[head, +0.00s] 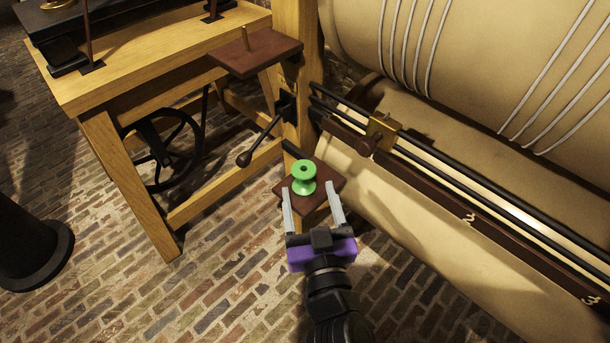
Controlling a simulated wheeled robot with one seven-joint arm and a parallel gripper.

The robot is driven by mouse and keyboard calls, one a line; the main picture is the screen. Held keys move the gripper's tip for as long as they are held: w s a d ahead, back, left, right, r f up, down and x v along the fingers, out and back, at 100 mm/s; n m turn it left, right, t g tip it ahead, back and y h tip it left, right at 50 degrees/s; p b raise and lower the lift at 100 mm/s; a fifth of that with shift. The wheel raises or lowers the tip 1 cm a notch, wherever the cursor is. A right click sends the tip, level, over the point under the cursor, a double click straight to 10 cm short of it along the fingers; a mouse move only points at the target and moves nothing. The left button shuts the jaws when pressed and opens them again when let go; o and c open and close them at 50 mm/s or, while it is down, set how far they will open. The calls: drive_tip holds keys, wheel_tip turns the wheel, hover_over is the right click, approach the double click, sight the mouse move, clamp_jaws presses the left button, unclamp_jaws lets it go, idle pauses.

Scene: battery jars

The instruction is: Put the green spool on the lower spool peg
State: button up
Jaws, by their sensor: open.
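The green spool (304,178) stands upright over the small lower dark-red shelf (327,177), which is fixed low on the wooden post. My gripper (310,184) is open, with its two pale fingers reaching over the shelf on either side of the spool; whether they touch it I cannot tell. The lower peg is hidden; the spool covers the middle of the shelf. A bare brass peg (244,38) stands on the upper dark-red shelf (262,56).
A lever with a dark knob (244,158) juts out left of the post. A large cream drum (480,60) and black rails (480,190) fill the right. A wooden bench (140,60) with a black wheel (160,148) stands at left. Brick floor (200,290) is clear in front.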

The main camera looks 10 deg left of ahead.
drive_tip(key=shift+v, duration=1.4)
drive_tip(key=s+d+f+g+h, duration=0.1)
drive_tip(key=s+d+f, duration=0.3)
drive_tip(key=s+d, duration=0.25)
drive_tip(key=s+d+f+g, duration=0.1)
drive_tip(key=s+d+f, duration=0.2)
drive_tip(key=s+d, duration=0.4)
drive_tip(key=s+d+r+m+h, duration=0.1)
drive_tip(key=s+d, duration=0.3)
drive_tip(key=s, duration=0.4)
drive_tip(key=s+d+r+m+h, duration=0.2)
drive_tip(key=s+d+r+h, duration=0.1)
drive_tip(key=s, duration=0.4)
drive_tip(key=shift+s+d+r+g, duration=0.2)
drive_tip(key=shift+s+d+g, duration=0.15)
drive_tip(key=shift+d, duration=0.55)
drive_tip(key=shift+r, duration=0.1)
wheel_tip(320, 180, up, 17)
drive_tip(key=p, duration=1.7)
